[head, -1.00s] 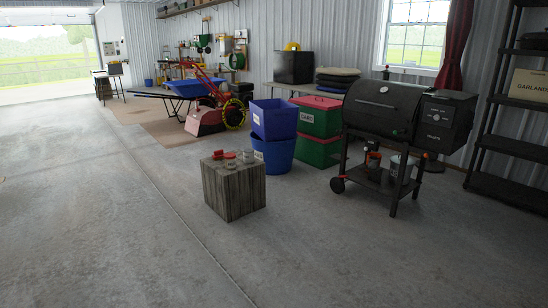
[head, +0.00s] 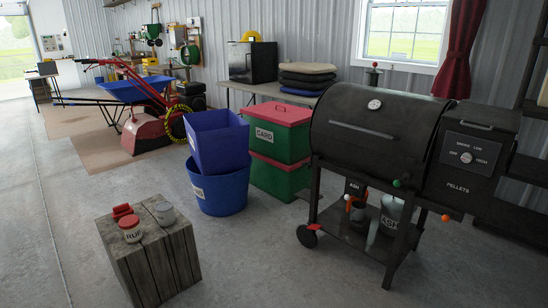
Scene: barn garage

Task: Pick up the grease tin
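No label that I can read says grease, so I cannot tell for sure which thing is the grease tin. Neither of my grippers is in view.
A black pellet grill (head: 367,125) stands at the right on legs. Blue bins (head: 219,150) and green bins with red lids (head: 277,135) stand behind the block. Concrete floor (head: 245,255) is clear between block and grill. Dark shelving is at the right edge.

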